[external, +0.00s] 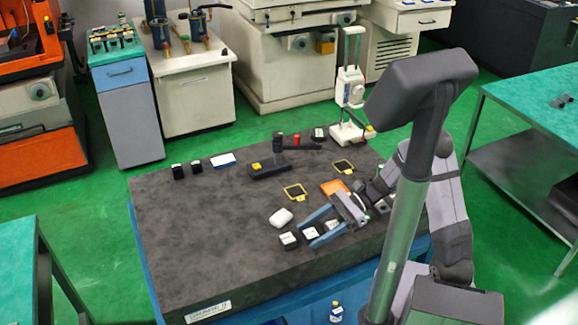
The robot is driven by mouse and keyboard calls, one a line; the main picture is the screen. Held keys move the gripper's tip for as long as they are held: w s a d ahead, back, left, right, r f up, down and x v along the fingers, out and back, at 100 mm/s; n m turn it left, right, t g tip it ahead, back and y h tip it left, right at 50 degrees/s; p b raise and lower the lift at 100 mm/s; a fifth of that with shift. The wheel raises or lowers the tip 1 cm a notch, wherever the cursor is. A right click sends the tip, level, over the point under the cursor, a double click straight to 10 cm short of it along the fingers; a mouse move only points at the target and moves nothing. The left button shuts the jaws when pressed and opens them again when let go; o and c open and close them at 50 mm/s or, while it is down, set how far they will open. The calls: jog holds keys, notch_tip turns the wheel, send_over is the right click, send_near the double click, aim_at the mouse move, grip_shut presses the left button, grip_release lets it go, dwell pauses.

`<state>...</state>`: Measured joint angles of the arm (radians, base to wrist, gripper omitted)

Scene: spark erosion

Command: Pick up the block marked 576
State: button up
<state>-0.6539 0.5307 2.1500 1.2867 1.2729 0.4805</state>
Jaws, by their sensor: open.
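Several small black blocks with white tops lie on the dark surface plate (190,240). One block (289,239) is near the front edge, left of my gripper. A second block (310,234) is close to the fingertips, and a third block (331,226) shows between the fingers. The markings are too small to read, so I cannot tell which is 576.
A white rounded object (281,217) lies left of my gripper. Yellow-framed pieces (295,191) (343,167) and an orange piece (334,187) lie behind it. The plate's left part is clear.

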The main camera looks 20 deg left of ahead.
jog(key=shift+s+a+f, duration=0.25)
jog(key=shift+s+a, duration=0.1)
grip_shut()
jog(key=shift+r, duration=0.15)
